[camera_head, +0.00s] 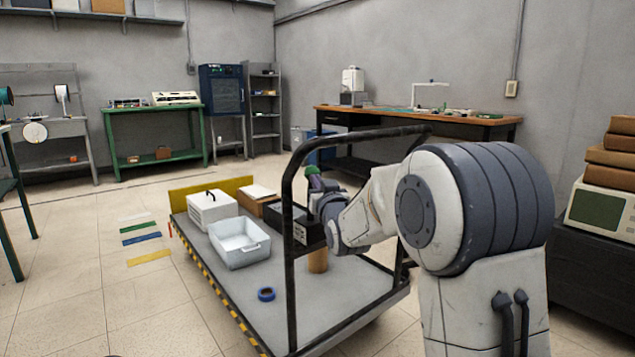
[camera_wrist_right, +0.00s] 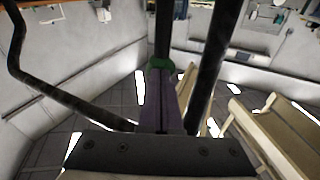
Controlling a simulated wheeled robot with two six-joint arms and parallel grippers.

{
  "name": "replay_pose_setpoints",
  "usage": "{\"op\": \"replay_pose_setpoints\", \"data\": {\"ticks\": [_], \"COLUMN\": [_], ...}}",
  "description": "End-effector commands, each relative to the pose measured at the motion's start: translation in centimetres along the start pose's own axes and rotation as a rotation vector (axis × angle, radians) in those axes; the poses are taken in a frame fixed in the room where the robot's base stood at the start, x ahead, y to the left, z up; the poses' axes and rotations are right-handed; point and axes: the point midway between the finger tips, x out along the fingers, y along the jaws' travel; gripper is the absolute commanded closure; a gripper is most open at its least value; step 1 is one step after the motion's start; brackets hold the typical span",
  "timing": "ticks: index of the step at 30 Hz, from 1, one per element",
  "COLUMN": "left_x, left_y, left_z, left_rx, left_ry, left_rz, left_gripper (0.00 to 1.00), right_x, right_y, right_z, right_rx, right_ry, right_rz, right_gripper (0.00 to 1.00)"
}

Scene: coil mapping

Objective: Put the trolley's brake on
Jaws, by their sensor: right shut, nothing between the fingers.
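The trolley (camera_head: 330,311) is a grey flatbed with a black-and-yellow striped edge and a tall black tube handle (camera_head: 290,240). My right gripper (camera_head: 316,184) is at the handle end, above the bed, with its purple fingers shut and nothing between them. The fingers also show in the right wrist view (camera_wrist_right: 160,80). A small green piece (camera_head: 312,170) is at the fingertips; it shows in the wrist view (camera_wrist_right: 160,64) in front of a dark upright bar. I cannot tell whether it is part of a brake lever or whether the fingers touch it. My left gripper is out of view.
The trolley carries a white case (camera_head: 212,212), a pale tray (camera_head: 239,245), a black box (camera_head: 290,222), a brown cylinder (camera_head: 317,261) and blue tape (camera_head: 266,294). Coloured floor strips (camera_head: 141,238) lie left of it. A workbench (camera_head: 420,116) stands behind.

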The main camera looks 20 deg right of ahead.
Motion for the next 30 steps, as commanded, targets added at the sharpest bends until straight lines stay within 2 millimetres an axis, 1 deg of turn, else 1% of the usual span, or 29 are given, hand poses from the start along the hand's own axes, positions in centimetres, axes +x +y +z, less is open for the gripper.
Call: {"op": "replay_pose_setpoints", "data": {"ticks": [1,3,8,9,12,16,26,30], "left_x": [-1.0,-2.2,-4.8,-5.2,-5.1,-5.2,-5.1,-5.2], "left_y": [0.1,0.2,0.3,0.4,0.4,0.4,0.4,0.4], "left_z": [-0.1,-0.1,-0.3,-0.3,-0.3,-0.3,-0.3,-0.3], "left_rx": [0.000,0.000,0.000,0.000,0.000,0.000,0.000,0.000], "left_ry": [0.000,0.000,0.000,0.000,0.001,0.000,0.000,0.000], "left_rz": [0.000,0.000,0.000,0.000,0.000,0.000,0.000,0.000], "left_gripper": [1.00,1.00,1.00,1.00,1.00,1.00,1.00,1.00], "right_x": [0.3,0.7,1.9,2.5,4.1,5.0,5.0,4.4], "right_y": [-0.1,-0.3,-0.9,-1.2,-1.9,-2.2,-2.2,-2.2], "right_z": [-0.6,-0.9,-1.2,-1.3,-0.6,-0.5,-0.5,-0.6], "right_rx": [-0.004,-0.016,-0.047,-0.053,-0.053,-0.053,-0.053,-0.053], "right_ry": [-0.013,-0.038,-0.109,-0.120,-0.121,-0.119,-0.117,-0.119], "right_rz": [0.000,0.000,-0.001,-0.003,-0.003,-0.001,0.000,-0.001], "right_gripper": [1.00,1.00,1.00,1.00,1.00,1.00,1.00,1.00]}}
